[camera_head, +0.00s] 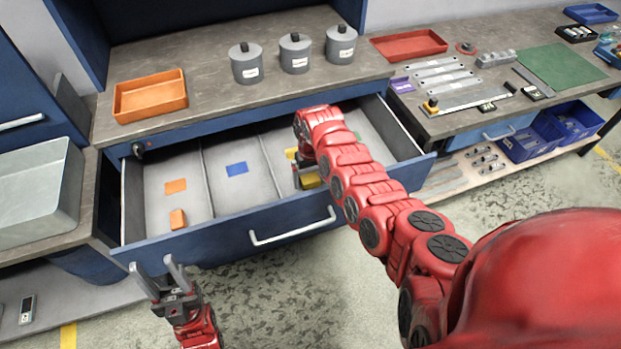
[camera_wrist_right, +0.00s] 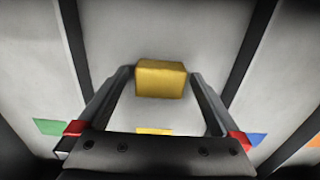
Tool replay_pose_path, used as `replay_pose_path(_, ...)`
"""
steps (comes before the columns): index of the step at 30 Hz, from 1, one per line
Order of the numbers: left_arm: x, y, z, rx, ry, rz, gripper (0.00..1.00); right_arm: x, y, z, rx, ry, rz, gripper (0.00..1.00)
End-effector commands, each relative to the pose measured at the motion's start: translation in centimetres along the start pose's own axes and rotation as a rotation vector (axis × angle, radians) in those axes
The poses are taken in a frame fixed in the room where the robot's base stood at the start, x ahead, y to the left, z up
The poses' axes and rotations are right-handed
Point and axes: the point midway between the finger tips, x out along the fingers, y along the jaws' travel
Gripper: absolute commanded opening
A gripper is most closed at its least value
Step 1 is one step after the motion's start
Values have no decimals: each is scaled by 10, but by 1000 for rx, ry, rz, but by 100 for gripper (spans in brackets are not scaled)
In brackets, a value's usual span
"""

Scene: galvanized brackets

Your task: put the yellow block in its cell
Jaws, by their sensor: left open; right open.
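The yellow block (camera_head: 311,181) is in the drawer, in the compartment with the yellow patch (camera_head: 291,153). In the right wrist view the yellow block (camera_wrist_right: 160,79) shows between my right gripper's fingertips, in the same strip between dividers as the yellow patch (camera_wrist_right: 155,131). My right gripper (camera_head: 302,172) is open and reaches down into that compartment at the block; whether the fingers touch it I cannot tell. Its arm hides part of the drawer. My left gripper (camera_head: 153,266) is open and empty, in front of the drawer at the lower left.
The open drawer (camera_head: 205,170) has thin dividers. An orange block (camera_head: 178,219) lies in the compartment with the orange patch (camera_head: 175,186); the compartment with the blue patch (camera_head: 237,169) holds no block. An orange tray (camera_head: 150,96) and grey canisters (camera_head: 295,53) stand on the worktop.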

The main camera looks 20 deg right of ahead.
Motion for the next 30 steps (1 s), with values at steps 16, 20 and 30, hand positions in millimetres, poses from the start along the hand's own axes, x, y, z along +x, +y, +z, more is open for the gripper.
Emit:
replay_pose_path(16, -25, 1, 4, 0, 0, 0, 50, -86, -1, -1, 0, 5, -1, 100)
replay_pose_path(20, -17, 1, 3, 0, 0, 0, 50, -109, 1, -1, 0, 2, -1, 100)
replay_pose_path(30, -16, 1, 3, 0, 0, 0, 50, -117, 0, 0, 0, -1, 0, 100)
